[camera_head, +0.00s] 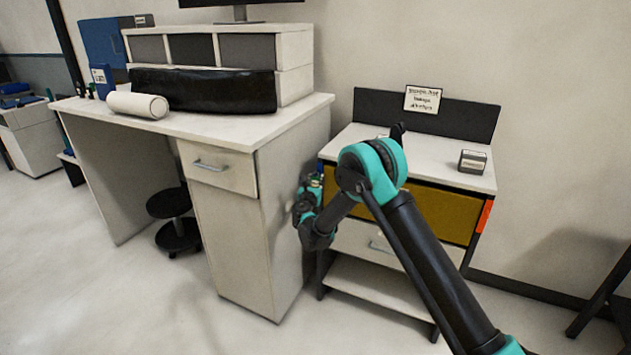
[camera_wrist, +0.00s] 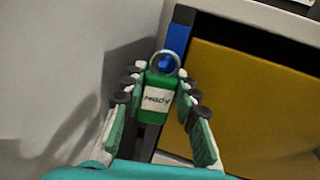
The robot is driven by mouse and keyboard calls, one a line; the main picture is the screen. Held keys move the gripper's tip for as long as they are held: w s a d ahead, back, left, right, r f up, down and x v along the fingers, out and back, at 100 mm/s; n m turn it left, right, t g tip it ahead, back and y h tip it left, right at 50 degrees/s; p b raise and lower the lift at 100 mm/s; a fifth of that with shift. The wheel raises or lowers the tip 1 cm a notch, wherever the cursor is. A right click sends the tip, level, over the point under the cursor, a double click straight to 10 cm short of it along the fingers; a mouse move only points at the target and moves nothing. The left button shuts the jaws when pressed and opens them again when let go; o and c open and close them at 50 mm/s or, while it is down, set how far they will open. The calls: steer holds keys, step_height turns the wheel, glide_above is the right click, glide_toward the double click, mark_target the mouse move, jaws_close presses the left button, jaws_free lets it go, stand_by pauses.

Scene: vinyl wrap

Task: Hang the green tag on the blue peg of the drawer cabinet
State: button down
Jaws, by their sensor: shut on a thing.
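My gripper (camera_wrist: 159,84) is shut on the green tag (camera_wrist: 156,101), with one finger at each side. The tag is upright, has a white label reading "ready" and a metal ring at its top. The blue peg (camera_wrist: 166,64) shows inside the ring's outline, in front of a blue strip on the cabinet post; I cannot tell whether the peg passes through the ring. In the head view the drawer cabinet (camera_head: 360,290) stands right of the desk, with my gripper (camera_head: 313,192) at its left front edge. My arm covers part of its front.
The white desk (camera_head: 270,240) stands close to the left of my gripper, leaving a narrow gap. A yellow drawer front (camera_wrist: 255,100) lies just right of the tag. An orange piece (camera_head: 484,216) is at the cabinet's right side. A small box (camera_head: 472,161) sits on the cabinet top.

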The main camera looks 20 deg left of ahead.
steer(key=c, duration=1.1)
jaws_free()
steer(key=shift+s, duration=0.1)
